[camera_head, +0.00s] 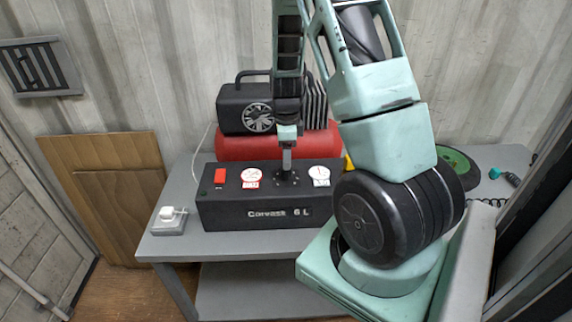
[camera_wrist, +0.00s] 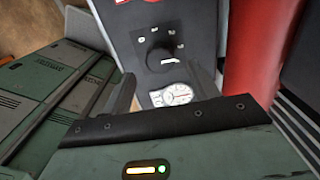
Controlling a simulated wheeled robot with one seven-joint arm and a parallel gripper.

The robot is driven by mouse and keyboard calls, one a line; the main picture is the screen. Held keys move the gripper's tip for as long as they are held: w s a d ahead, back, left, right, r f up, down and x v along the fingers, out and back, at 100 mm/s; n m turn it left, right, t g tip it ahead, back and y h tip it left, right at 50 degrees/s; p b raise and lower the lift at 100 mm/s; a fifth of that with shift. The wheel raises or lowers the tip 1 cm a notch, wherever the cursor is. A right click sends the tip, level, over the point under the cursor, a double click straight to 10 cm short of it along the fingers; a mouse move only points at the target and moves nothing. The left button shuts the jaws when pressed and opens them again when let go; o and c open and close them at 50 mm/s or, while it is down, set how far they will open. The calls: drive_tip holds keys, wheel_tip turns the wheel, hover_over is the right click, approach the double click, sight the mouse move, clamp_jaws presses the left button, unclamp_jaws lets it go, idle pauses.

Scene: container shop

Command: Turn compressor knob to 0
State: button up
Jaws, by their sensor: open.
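The compressor control box (camera_head: 260,215) is dark with "Compact 6 L" style lettering on its front and stands on a grey table. Its round black knob (camera_wrist: 160,57) shows in the wrist view, with small white marks around it on the panel; I cannot read its setting clearly.
A white gauge (camera_head: 251,176) and a second gauge (camera_head: 319,174) flank the knob. A red switch (camera_head: 220,175) sits at the box's left. The red tank (camera_head: 236,146) and black motor (camera_head: 243,108) stand behind. A small white-topped box (camera_head: 169,222) lies at the table's left.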

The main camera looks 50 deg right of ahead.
sight(286, 172)
drive_tip(key=shift+f+p, duration=0.3)
drive_tip(key=shift+f, duration=2.15)
drive_tip(key=c, duration=1)
